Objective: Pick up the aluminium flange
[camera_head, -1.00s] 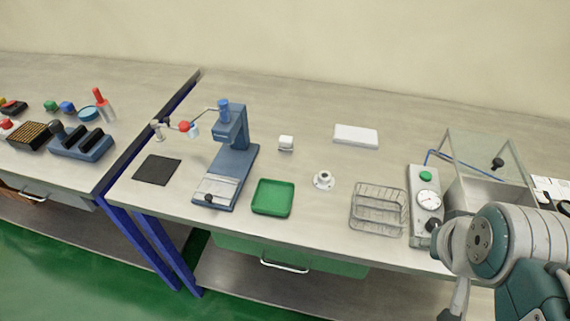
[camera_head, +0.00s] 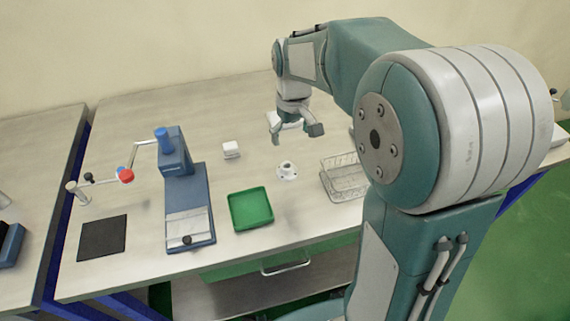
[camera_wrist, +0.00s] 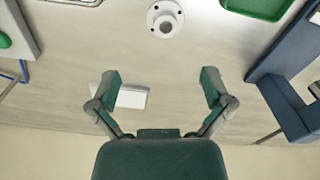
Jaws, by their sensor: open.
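The aluminium flange (camera_head: 287,170) is a small pale round piece with a raised centre hub, standing on the bench between the green tray and the wire basket. In the wrist view the flange (camera_wrist: 165,19) shows near the top middle, with its hub bore and bolt holes visible. My gripper (camera_head: 296,131) is open and empty, above the bench and behind the flange in the head view. In the wrist view my gripper (camera_wrist: 160,90) has its two fingers spread wide, with the flange beyond the fingertips and apart from them.
A green tray (camera_head: 250,209) lies left of the flange, and a wire basket (camera_head: 345,178) stands to its right. A blue press (camera_head: 189,205) and a black mat (camera_head: 103,238) are farther left. A white slab (camera_wrist: 132,96) lies below the gripper.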

